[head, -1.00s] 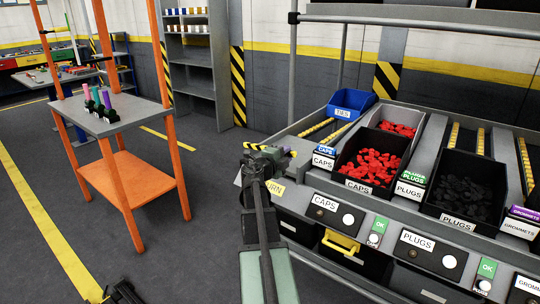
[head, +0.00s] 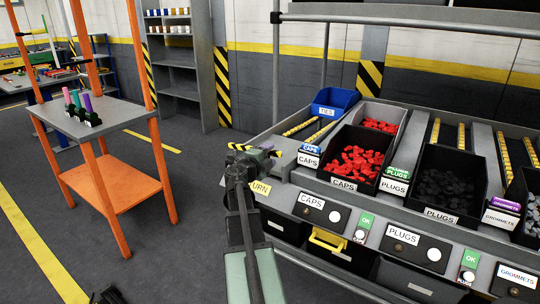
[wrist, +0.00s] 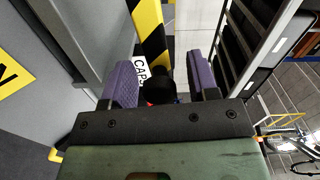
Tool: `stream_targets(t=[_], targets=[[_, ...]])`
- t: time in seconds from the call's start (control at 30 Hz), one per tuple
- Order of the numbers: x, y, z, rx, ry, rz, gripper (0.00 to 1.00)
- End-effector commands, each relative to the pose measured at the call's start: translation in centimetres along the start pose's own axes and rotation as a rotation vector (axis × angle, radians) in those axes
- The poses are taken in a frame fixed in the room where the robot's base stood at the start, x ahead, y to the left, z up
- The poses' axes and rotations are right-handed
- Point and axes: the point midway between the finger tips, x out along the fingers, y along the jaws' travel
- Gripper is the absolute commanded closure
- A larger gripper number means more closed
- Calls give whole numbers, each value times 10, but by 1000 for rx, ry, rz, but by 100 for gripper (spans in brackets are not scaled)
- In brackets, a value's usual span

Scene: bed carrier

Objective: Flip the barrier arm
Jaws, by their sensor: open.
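The barrier arm appears as a short yellow and black striped bar (head: 240,147) at the left end of the workstation, partly hidden behind my gripper. In the wrist view a yellow and black striped bar (wrist: 148,28) runs down between the finger pads, towards a dark round part (wrist: 158,88). I cannot tell whether the bar touches a finger. My gripper (head: 262,152) is open beside the striped bar; its two purple pads stand apart in the wrist view (wrist: 160,82). My wrist hides the bar's lower mounting.
A yellow sign ending in URN (head: 260,188) is close beside my gripper. Right of it are the blue bin (head: 331,110), the caps bin (head: 340,184) with red caps and the plugs bin (head: 441,208). An orange-framed rack (head: 118,195) stands left, with open floor between.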

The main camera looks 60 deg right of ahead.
Motion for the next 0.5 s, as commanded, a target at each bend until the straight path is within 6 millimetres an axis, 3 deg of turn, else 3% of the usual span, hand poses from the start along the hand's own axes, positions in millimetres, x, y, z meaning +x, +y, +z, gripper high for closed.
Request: stream_targets(t=[0.3, 0.5], targets=[[-77, 0, -2, 0, -3, 0, 46], [-100, 0, -1, -1, 0, 1, 46]])
